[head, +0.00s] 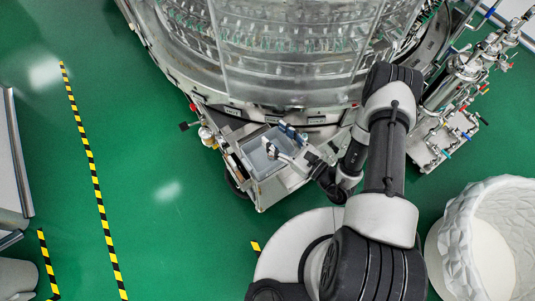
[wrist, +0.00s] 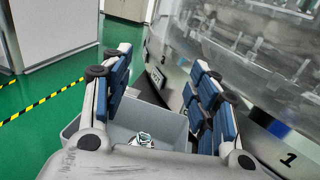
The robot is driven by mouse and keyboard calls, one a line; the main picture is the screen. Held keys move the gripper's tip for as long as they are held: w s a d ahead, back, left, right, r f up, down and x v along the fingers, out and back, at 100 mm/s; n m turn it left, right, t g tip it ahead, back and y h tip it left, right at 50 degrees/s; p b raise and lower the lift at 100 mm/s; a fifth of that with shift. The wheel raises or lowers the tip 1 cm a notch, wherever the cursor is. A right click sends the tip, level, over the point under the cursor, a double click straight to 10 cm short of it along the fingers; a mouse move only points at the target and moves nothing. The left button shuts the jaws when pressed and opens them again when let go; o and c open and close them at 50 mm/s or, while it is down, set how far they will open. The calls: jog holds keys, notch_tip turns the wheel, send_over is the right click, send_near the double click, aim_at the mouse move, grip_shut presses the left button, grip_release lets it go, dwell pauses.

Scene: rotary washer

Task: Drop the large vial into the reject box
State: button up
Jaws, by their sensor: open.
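The reject box (head: 259,160) is a grey open-topped box on the front of the washer. It also shows in the wrist view (wrist: 158,118). My gripper (head: 280,140) is over the box in the head view. In the wrist view its two blue-padded fingers (wrist: 165,92) are wide apart, with nothing held between them. A small shiny, clear-and-silver thing that looks like the large vial (wrist: 144,139) shows between the fingers, low inside the box. The gripper body hides its lower part. I cannot make out the vial in the head view.
The round washer with clear guards (head: 290,50) stands just behind the box. Pipes and valves (head: 455,100) are at the right. A white ribbed container (head: 490,240) is at lower right. Green floor with yellow-black tape (head: 90,160) is clear at left.

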jog(key=v, duration=1.2)
dwell(0.3)
jog(key=s+a+r+n+g+h, duration=0.1)
jog(key=s+a+r+n+g, duration=0.15)
jog(key=r+n+g, duration=0.6)
jog(key=s+a+r+n+g, duration=0.25)
jog(key=r+n+g, duration=0.35)
jog(key=r+n, duration=0.4)
jog(key=s+d+r+n+t+h, duration=0.2)
jog(key=d+r+n+t+h, duration=0.1)
jog(key=r+h, duration=0.3)
jog(key=s+d+r+n+t+h, duration=0.3)
jog(key=d+r+n+t+h, duration=0.1)
jog(key=r, duration=0.5)
jog(key=shift+s+d+r+n+h, duration=0.25)
jog(key=shift+r+n+h, duration=0.15)
jog(key=shift+h, duration=0.8)
